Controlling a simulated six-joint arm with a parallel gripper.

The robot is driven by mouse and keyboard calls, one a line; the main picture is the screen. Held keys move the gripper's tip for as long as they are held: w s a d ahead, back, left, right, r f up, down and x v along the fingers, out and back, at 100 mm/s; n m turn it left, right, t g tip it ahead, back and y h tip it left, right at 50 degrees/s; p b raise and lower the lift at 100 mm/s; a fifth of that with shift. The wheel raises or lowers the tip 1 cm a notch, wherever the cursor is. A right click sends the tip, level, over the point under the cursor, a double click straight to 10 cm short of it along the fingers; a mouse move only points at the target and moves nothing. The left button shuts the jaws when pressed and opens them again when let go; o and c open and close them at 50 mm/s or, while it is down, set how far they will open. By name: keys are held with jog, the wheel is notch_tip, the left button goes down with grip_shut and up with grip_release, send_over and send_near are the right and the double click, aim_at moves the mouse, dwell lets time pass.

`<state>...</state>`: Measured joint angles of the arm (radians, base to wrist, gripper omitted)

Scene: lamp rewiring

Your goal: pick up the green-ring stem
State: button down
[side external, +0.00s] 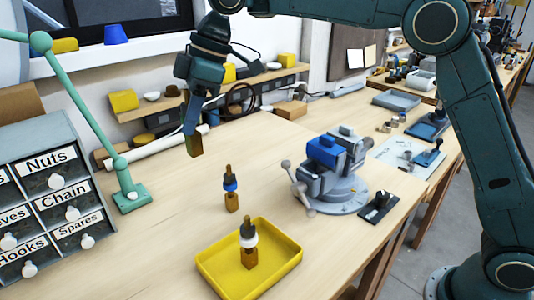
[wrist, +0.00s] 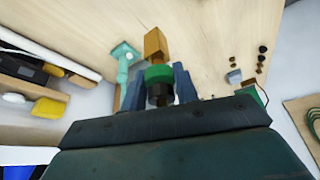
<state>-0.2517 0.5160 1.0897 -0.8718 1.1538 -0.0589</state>
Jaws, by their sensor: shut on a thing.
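The green-ring stem has a wooden block end, a green ring (wrist: 158,73) and a dark end. In the wrist view it sits between the two blue fingers of my gripper (wrist: 160,88), with the wooden end pointing away from the palm. In the side external view my gripper (side external: 190,124) is high above the bench, shut on the stem, whose wooden end (side external: 195,146) hangs below the fingers. The green ring is hidden there.
A blue-ring stem (side external: 230,185) stands on the bench. A white-ring stem (side external: 249,243) stands in a yellow tray (side external: 284,274). A vise (side external: 333,180) is to the right. A green lamp arm (side external: 85,110) and labelled drawers (side external: 40,200) are at left.

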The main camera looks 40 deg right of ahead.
jog(key=shift+r, duration=0.7)
jog(key=shift+d, duration=0.2)
